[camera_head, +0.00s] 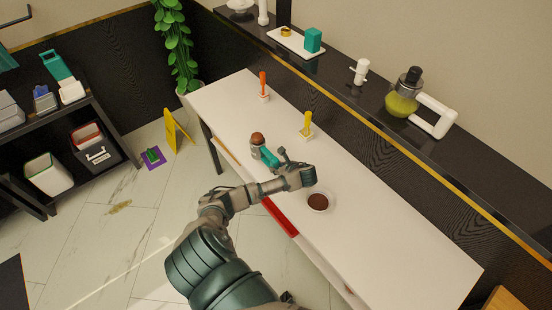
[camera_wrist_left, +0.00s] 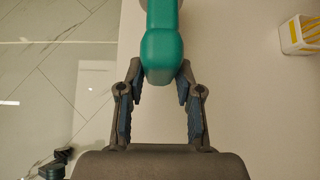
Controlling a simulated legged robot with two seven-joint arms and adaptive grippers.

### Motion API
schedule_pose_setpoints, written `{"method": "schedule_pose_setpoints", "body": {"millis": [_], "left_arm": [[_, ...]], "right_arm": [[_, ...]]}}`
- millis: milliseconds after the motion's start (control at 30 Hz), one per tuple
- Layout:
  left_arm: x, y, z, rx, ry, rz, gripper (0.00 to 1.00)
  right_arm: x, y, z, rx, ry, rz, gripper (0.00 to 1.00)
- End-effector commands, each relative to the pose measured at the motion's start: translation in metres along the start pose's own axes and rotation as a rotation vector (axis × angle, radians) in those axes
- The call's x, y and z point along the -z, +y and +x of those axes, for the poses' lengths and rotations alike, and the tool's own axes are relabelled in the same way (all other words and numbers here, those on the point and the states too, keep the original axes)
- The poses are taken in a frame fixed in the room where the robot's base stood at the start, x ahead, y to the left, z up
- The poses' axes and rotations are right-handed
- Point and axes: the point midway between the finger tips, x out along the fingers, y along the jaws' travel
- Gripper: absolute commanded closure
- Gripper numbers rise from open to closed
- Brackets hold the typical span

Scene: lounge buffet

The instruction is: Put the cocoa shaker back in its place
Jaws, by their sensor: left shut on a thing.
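The cocoa shaker (camera_head: 257,140) appears as a small thing with a brown rounded top, a greyish body and a teal handle. It is over the white counter (camera_head: 400,230), near its left edge. My left gripper (camera_head: 277,158) is shut on the teal handle. In the left wrist view the handle (camera_wrist_left: 162,55) points away from me between the two fingers (camera_wrist_left: 160,100). Whether the shaker touches the counter I cannot tell. My right gripper is not in view.
An orange-handled tool (camera_head: 263,86) and a yellow-handled tool (camera_head: 307,124) stand in white holders on the counter. The counter's right part is clear.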

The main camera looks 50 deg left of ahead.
Motion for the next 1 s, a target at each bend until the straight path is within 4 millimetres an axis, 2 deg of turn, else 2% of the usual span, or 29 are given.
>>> {"method": "schedule_pose_setpoints", "body": {"millis": [100,200,367,467,633,867,900,1000], "left_arm": [[-0.016,-0.021,0.024,-0.001,-0.002,-0.005,1.00],[-0.026,-0.035,0.039,0.000,-0.001,-0.004,1.00],[-0.034,-0.047,0.051,0.002,-0.001,-0.001,1.00],[-0.029,-0.048,0.056,0.001,0.000,0.002,1.00],[-0.010,-0.048,0.071,0.002,-0.001,0.002,1.00],[-0.008,-0.048,0.074,0.003,-0.001,0.002,1.00],[-0.007,-0.048,0.074,0.002,0.000,0.002,0.60],[-0.007,-0.048,0.074,0.002,0.000,0.002,0.40]], "right_arm": [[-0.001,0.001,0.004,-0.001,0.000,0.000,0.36],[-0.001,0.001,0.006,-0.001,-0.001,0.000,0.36],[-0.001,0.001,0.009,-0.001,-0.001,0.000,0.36],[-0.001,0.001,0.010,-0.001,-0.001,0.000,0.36],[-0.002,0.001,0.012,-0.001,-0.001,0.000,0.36],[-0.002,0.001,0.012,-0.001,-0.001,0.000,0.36],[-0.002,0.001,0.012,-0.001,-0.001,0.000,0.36],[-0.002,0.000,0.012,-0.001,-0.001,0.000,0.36]]}}
